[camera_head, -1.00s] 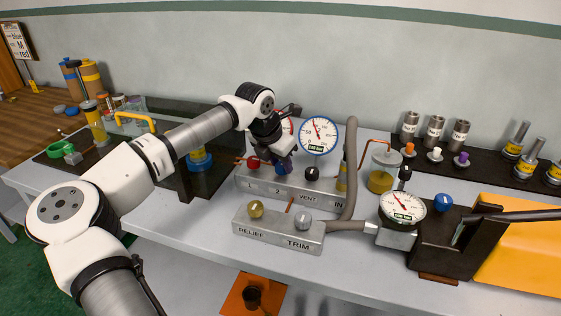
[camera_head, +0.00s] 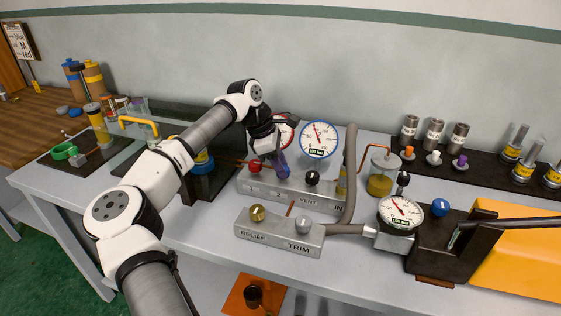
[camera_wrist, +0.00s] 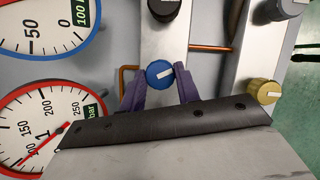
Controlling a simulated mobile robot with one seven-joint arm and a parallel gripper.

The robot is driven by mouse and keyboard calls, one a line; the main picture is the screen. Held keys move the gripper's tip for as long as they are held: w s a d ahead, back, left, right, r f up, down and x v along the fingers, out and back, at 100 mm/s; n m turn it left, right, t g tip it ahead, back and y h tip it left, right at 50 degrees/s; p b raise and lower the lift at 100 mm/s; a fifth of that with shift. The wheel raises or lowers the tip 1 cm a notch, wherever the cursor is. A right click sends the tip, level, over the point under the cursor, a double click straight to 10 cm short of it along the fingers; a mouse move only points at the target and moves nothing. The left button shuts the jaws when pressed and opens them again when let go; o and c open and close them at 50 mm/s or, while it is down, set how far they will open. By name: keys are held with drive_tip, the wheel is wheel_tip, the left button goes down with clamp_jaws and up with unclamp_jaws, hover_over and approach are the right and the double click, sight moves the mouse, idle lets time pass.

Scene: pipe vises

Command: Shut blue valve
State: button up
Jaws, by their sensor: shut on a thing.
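The blue valve knob (camera_wrist: 160,74) shows in the wrist view with a white mark across its top, lying nearly crosswise to the grey manifold and slightly tilted. My gripper (camera_wrist: 160,72) has its two purple fingers on either side of it, shut on the knob. In the head view my gripper (camera_head: 281,172) reaches down to the middle of the back manifold (camera_head: 306,197), and it hides most or all of the blue knob. The red knob (camera_head: 254,166) is left of it and the black vent knob (camera_head: 312,178) is right of it.
A blue-rimmed gauge (camera_head: 319,139) and a red-rimmed gauge (camera_wrist: 50,124) stand close to my gripper. A thick grey hose (camera_head: 350,170) rises at the manifold's right end.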

drive_tip(key=m+g, duration=0.1)
drive_tip(key=m, duration=0.1)
drive_tip(key=m+g+p, duration=0.1)
drive_tip(key=m, duration=0.2)
drive_tip(key=shift+w+y+p, duration=0.15)
drive_tip(key=shift+y+p, duration=0.15)
drive_tip(key=shift+m, duration=0.4)
drive_tip(key=o, duration=1)
drive_tip(key=v, duration=1.3)
drive_tip(key=shift+w+r, duration=0.2)
drive_tip(key=shift+r, duration=0.2)
